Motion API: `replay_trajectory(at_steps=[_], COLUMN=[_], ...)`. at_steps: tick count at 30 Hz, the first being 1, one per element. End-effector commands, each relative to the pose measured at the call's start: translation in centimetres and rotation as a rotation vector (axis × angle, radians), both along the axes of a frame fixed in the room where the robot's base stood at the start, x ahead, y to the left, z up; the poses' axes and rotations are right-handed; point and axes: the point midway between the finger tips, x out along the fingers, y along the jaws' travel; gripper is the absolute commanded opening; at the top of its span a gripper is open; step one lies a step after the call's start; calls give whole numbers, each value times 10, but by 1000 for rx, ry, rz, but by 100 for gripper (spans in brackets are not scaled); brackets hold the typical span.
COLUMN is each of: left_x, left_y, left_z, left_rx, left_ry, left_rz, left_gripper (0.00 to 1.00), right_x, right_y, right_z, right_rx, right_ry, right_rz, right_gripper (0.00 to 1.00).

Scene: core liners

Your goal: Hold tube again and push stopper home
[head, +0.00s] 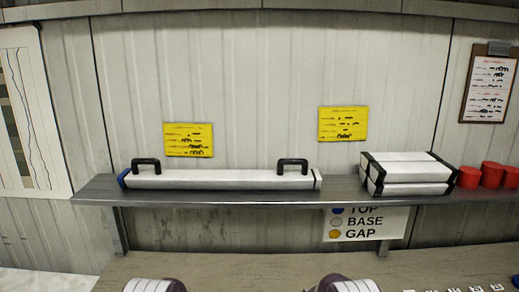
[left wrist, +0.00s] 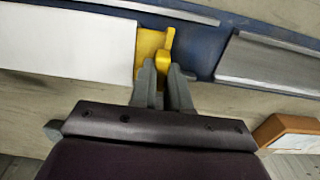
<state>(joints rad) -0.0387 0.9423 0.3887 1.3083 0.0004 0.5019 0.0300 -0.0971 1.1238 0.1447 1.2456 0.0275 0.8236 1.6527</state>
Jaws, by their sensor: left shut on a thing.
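In the left wrist view, my left gripper (left wrist: 162,74) has its grey fingers shut on the upright tab of a yellow stopper (left wrist: 148,44). The stopper sits at the right end of a white tube (left wrist: 65,42). Its yellow face appears against the tube's end; whether it is fully seated I cannot tell. A blue tray or rack (left wrist: 205,48) lies behind and under them. In the head view only parts of my two arms show at the bottom edge. My right gripper is out of view.
A grey piece (left wrist: 270,66) lies right of the stopper, with a gap between. An orange-brown box (left wrist: 293,132) is at lower right. On the shelf (head: 240,197) are a long white tube (head: 220,180) with black handles, strapped white boxes (head: 408,172) and red cups (head: 490,174).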

Motion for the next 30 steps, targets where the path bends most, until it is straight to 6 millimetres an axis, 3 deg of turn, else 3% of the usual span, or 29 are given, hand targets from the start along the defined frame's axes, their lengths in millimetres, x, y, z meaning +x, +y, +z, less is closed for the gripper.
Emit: replay_trajectory(at_steps=[30], left_x=[0], left_y=[-26], left_z=[0], left_rx=[0], left_ry=[0], left_rz=[0], left_gripper=[0], right_x=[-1], right_y=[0], right_z=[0], right_rx=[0], right_ry=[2], right_rz=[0], right_gripper=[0])
